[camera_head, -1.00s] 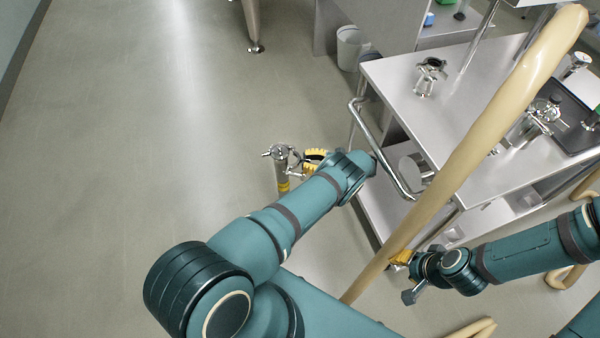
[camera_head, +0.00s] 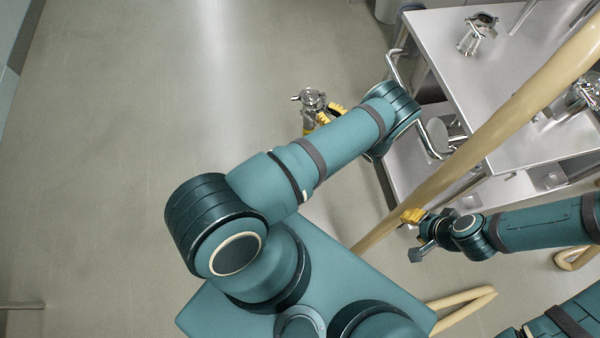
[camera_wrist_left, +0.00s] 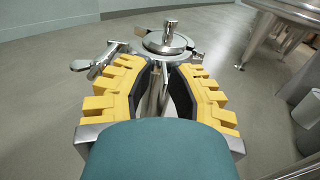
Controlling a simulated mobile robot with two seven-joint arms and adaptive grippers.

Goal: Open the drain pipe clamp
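A shiny steel pipe fitting (camera_head: 312,100) shows past the end of my left forearm in the head view. In the left wrist view it has a round top with a knob (camera_wrist_left: 170,35) and a clamp handle (camera_wrist_left: 97,62) out to the left. The yellow fingers of my left gripper (camera_wrist_left: 165,72) close in on both sides, with steel between them; they seem shut on the fitting.
A thick beige hose (camera_head: 500,125) crosses the right side in front of a steel table (camera_head: 440,35). The table has a bent handrail (camera_head: 425,140) and a steel fitting (camera_head: 478,33) on top. Steel legs (camera_wrist_left: 258,38) stand at upper right in the wrist view. Floor at left is clear.

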